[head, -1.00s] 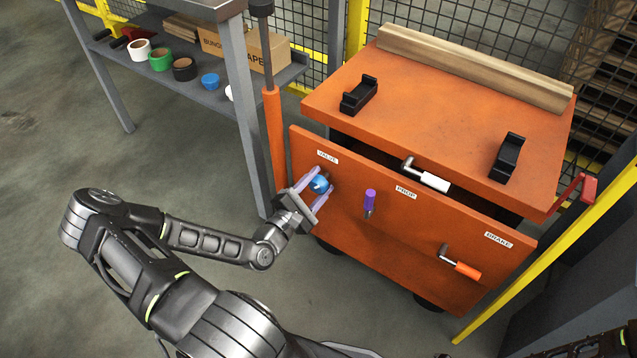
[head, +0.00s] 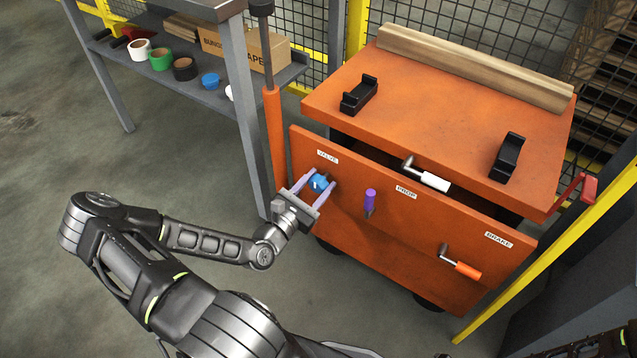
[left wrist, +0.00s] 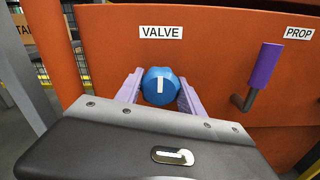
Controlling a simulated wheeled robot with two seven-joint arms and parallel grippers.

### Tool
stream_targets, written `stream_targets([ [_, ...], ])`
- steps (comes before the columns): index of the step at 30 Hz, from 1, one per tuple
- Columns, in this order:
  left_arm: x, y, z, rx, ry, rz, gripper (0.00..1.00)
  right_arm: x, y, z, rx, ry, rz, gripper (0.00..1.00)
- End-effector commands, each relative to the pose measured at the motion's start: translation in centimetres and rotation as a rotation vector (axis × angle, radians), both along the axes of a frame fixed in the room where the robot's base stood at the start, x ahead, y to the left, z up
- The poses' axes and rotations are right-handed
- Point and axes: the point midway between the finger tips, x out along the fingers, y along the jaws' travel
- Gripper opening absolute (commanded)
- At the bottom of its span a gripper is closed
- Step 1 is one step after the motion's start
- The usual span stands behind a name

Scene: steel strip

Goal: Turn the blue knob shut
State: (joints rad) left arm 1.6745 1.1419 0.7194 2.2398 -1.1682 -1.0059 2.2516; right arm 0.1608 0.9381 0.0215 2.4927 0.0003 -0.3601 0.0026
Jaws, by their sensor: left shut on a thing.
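The blue knob (head: 319,184) is on the orange front panel of the cart, under the VALVE label (head: 327,157). My left gripper (head: 317,189) reaches it from the front, with one pale purple finger on each side, shut on it. In the left wrist view the knob (left wrist: 160,86) sits between the fingers (left wrist: 160,92), and its white mark stands upright in that picture, under the VALVE label. The back of the knob is hidden. My right gripper is not in view.
On the same panel are a purple handle (head: 370,201), a white-gripped crank (head: 431,180) and an orange-gripped crank (head: 465,269). An orange post (head: 274,140) and a grey shelf (head: 219,92) with tape rolls stand at the left. The floor at left is clear.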

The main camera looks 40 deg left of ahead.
Motion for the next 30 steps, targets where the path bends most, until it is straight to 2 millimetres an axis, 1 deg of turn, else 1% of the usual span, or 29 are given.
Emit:
stream_targets([
  [9, -0.1, 0.1, -0.1, -0.001, 0.003, 0.002, 0.05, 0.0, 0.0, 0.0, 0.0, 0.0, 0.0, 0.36],
  [10, -0.1, 0.1, -0.1, -0.001, 0.003, 0.002, 0.47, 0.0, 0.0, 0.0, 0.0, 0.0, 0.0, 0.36],
  [17, 0.0, 0.0, -0.1, -0.001, 0.001, 0.0, 0.66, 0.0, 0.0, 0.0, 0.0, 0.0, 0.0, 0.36],
  [26, -0.2, 0.0, 0.0, -0.001, 0.001, 0.0, 0.66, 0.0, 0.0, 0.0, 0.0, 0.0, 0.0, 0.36],
  [30, -1.3, 0.0, 0.0, 0.0, 0.003, 0.0, 0.66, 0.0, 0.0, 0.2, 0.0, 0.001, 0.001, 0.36],
])
